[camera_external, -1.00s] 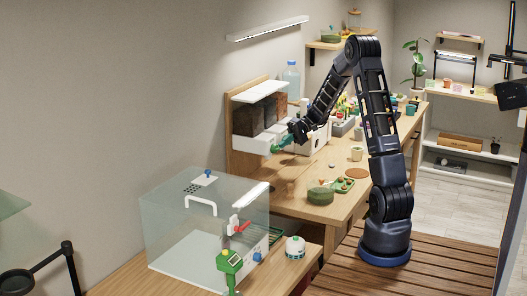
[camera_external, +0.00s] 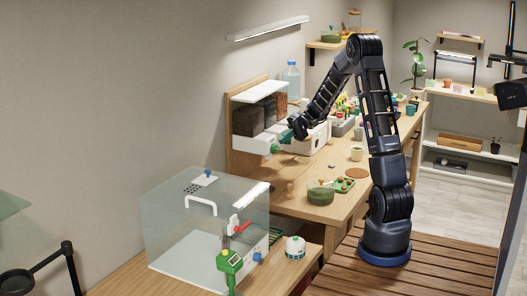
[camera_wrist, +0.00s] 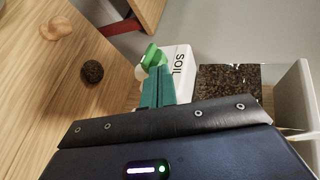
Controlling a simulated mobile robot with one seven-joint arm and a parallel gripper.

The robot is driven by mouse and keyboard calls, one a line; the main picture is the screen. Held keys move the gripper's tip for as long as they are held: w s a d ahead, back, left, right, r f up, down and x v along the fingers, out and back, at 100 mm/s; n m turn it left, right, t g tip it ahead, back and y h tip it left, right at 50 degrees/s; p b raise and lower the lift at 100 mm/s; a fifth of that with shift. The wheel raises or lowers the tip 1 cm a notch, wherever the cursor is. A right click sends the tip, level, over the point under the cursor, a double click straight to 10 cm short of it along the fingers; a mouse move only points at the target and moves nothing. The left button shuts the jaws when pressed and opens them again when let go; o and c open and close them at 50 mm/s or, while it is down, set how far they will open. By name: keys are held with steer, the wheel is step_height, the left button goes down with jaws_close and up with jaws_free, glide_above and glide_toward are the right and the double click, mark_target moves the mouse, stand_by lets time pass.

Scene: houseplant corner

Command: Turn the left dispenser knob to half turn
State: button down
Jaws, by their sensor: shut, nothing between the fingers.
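The dispenser (camera_external: 252,143) is a white unit with dark see-through bins, on a wooden backboard at the far end of the bench. Its left knob (camera_external: 275,149) is green and sits on the white front. In the wrist view the green knob (camera_wrist: 152,56) shows just beyond my fingertips, beside a white face marked SOIL (camera_wrist: 178,68). My gripper (camera_external: 286,137) is in front of the dispenser, close to the knob. Its teal fingers (camera_wrist: 157,82) are shut with nothing between them. I cannot tell whether the tips touch the knob. The fingers partly hide the knob and its angle is unclear.
A bin of dark soil (camera_wrist: 228,84) lies right of the label in the wrist view. A dark round ball (camera_wrist: 92,71) and a tan piece (camera_wrist: 54,28) lie on the wood. A clear box (camera_external: 205,225) stands on the near bench. Pots and tools crowd the bench behind my arm.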

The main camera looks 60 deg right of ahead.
steer(key=w+a+r+v, duration=0.1)
steer(key=r+v, duration=0.1)
steer(key=v, duration=1)
steer(key=s+a+r+n+t+h, duration=0.4)
steer(key=s+a+h, duration=0.1)
steer(key=a+h, duration=0.5)
steer(key=w+a+f, duration=0.1)
steer(key=w+f, duration=0.6)
steer(key=f, duration=0.4)
steer(key=shift+a, duration=0.35)
